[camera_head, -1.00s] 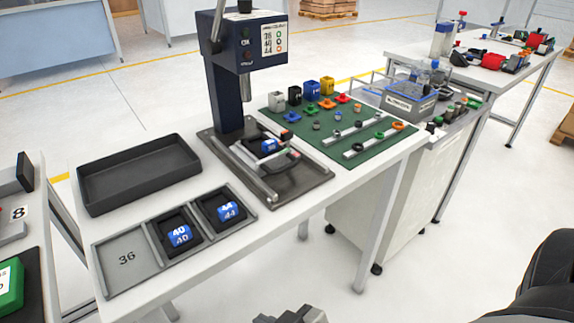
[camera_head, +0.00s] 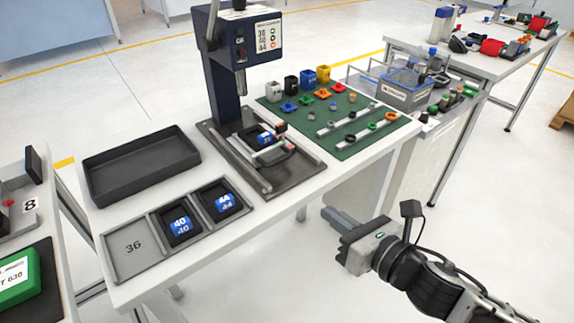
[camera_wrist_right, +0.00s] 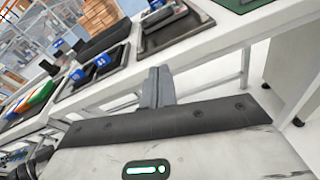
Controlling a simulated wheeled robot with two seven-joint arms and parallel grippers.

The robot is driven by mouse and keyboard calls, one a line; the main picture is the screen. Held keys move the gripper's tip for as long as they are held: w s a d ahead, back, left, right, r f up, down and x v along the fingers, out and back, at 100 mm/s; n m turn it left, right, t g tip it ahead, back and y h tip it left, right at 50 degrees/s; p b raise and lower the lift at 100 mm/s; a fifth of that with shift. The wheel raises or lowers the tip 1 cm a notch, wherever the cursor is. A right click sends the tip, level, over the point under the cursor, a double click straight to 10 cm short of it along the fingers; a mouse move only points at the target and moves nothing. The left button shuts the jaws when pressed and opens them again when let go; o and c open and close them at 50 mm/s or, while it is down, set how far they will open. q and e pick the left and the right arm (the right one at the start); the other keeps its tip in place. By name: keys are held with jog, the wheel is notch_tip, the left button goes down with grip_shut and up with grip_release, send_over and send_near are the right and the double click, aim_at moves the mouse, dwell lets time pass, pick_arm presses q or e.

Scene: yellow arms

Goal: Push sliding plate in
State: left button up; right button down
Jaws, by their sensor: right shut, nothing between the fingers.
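The sliding plate (camera_head: 277,158) sits on the dark metal base (camera_head: 300,181) of the press (camera_head: 231,90). It carries a black holder with a blue part (camera_head: 265,138) and lies in front of the press column. My right gripper (camera_head: 337,215) is shut and empty, in front of the table's near edge and to the right of the plate, apart from it. In the right wrist view, its closed fingers (camera_wrist_right: 158,86) point toward the table edge, and the press base (camera_wrist_right: 178,34) shows beyond them. My left gripper is not in view.
A three-slot tray (camera_head: 137,279) holds blue parts marked 40 and 44; slot 36 is empty. An empty black bin (camera_head: 95,193) stands behind it. A green mat (camera_head: 357,147) with small coloured parts lies right of the press. Open floor lies in front of the table.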

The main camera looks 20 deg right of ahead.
aim_at(286, 184)
jog(key=w+a+n, duration=0.1)
jog(key=w, duration=0.3)
jog(key=w+a+n+p, duration=0.1)
jog(key=w+a, duration=0.1)
jog(key=w, duration=0.2)
jog(key=w+a+p, duration=0.1)
jog(key=w+a, duration=0.1)
jog(key=w, duration=0.3)
jog(key=shift+w+r+n, duration=0.1)
jog(key=shift+r+n, duration=0.15)
jog(key=shift+n, duration=0.15)
